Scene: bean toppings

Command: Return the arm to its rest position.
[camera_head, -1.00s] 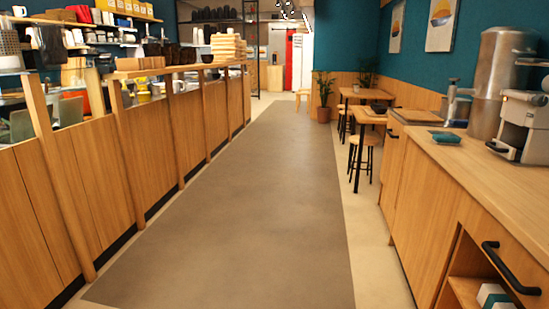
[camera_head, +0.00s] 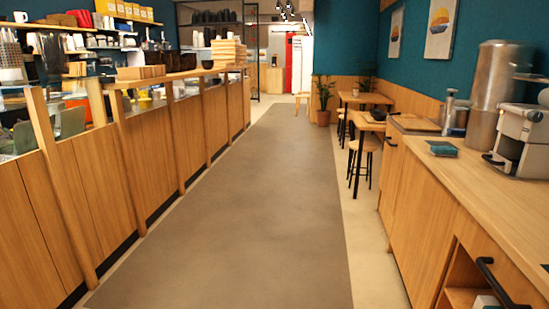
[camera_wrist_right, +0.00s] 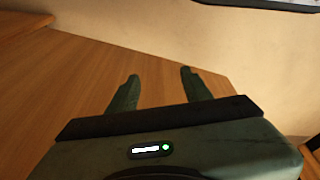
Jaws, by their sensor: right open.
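My right gripper (camera_wrist_right: 158,88) shows in the right wrist view. Its two dark green fingers stand apart with nothing between them. Behind the fingers is a brown wood surface that ends at a slanted edge, with a pale surface beyond it. Neither of my arms shows in the head view, and my left gripper is in no view.
A clear grey floor strip (camera_head: 240,200) runs down the aisle. A long wooden counter (camera_head: 165,150) lines the left. On the right, a wooden counter (camera_head: 480,188) holds a coffee machine (camera_head: 522,140) and a teal item (camera_head: 442,148). Stools (camera_head: 363,150) and tables stand beyond.

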